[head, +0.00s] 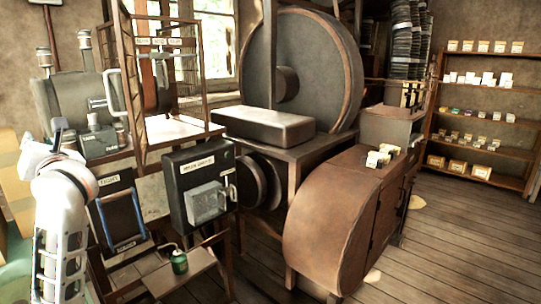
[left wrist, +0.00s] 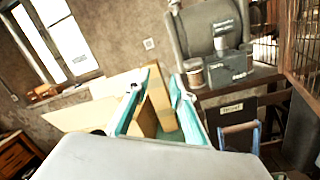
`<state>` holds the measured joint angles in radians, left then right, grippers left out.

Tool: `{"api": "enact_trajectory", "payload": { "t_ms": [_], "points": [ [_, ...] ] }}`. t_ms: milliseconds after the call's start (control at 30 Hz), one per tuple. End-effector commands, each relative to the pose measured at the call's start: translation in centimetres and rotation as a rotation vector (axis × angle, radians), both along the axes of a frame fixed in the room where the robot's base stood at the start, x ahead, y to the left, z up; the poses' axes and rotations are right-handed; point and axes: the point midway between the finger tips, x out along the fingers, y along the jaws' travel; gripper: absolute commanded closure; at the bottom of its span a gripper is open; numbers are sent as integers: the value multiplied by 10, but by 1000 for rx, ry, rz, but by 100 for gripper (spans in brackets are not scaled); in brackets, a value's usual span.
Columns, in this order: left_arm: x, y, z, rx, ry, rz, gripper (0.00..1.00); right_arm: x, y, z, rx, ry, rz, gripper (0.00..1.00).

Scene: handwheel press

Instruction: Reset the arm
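My left arm (head: 62,215) is white and rises from the lower left of the head view, bent near its top. My left gripper (head: 50,145) is at its upper end, small and seen edge-on, in front of the grey machine at the left. In the left wrist view a broad pale surface fills the bottom middle. My right arm and gripper are in neither view.
In the head view, a bench with a grey machine (head: 75,95), a black box (head: 190,165), a large wheel (head: 305,65) and a brown rounded cabinet (head: 335,215) crowd the middle.

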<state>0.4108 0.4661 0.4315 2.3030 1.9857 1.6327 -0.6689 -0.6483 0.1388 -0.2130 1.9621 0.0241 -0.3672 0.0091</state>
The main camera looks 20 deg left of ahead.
Motion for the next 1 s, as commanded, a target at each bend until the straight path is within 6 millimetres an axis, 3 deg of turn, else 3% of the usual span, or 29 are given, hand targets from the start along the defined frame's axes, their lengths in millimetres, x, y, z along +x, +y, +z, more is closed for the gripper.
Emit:
{"api": "enact_trajectory", "payload": {
  "t_ms": [167, 267, 467, 600, 733, 867, 1000],
  "points": [
    [5, -39, -12, 403, 260, 175, 76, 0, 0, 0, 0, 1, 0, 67],
    [26, -89, -25, 683, 427, 207, 76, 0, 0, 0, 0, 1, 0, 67],
    [78, -199, -87, 1164, 715, 132, 76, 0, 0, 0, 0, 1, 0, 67],
    [102, -267, -151, 1425, 875, 27, 76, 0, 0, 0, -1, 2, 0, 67],
    [112, -323, -221, 1636, 1009, -93, 76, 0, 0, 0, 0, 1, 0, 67],
    [109, -372, -296, 1828, 1132, -228, 76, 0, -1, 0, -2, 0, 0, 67],
    [90, -418, -380, 2017, 1256, -388, 76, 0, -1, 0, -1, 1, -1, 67]
  ]
}}
